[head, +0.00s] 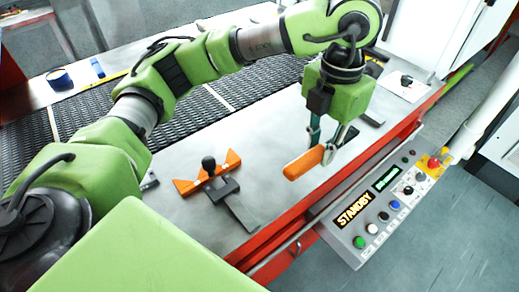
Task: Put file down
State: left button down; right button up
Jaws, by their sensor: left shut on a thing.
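My left gripper (328,148) hangs down from the arm that comes in from the left. It is shut on the file, whose thick orange handle (303,164) sticks out to the left and slightly down. The file is above the front edge of the grey metal table (270,135), near the red rail. I cannot tell whether it touches the surface. My right gripper is not in view.
An orange notched bracket with a black knob (208,166) stands on the table left of the file. A control panel reading STANDBY (353,212) juts out in front. The dark mesh belt (190,115) runs behind. A blue round item (60,79) lies at the far left. Bare table lies between bracket and file.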

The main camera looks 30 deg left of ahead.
pick_arm(q)
jog(key=p, duration=0.3)
send_near(269, 163)
jog(key=d+r, duration=0.2)
jog(key=d, duration=0.2)
jog(key=a+f, duration=0.1)
jog(key=f, duration=0.1)
jog(key=a+f+p, duration=0.1)
jog(key=a+f, duration=0.1)
jog(key=shift+w+a+f, duration=0.15)
jog(key=shift+a+f, duration=0.15)
jog(key=shift+f, duration=0.25)
jog(key=f, duration=0.1)
jog(key=f+p, duration=0.2)
jog(key=shift+a, duration=0.25)
jog(key=shift+f, duration=0.3)
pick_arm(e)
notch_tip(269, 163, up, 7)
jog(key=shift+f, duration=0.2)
pick_arm(q)
jog(key=shift+f, duration=0.1)
jog(key=shift+f, duration=0.15)
jog(key=c, duration=1.8)
grip_release()
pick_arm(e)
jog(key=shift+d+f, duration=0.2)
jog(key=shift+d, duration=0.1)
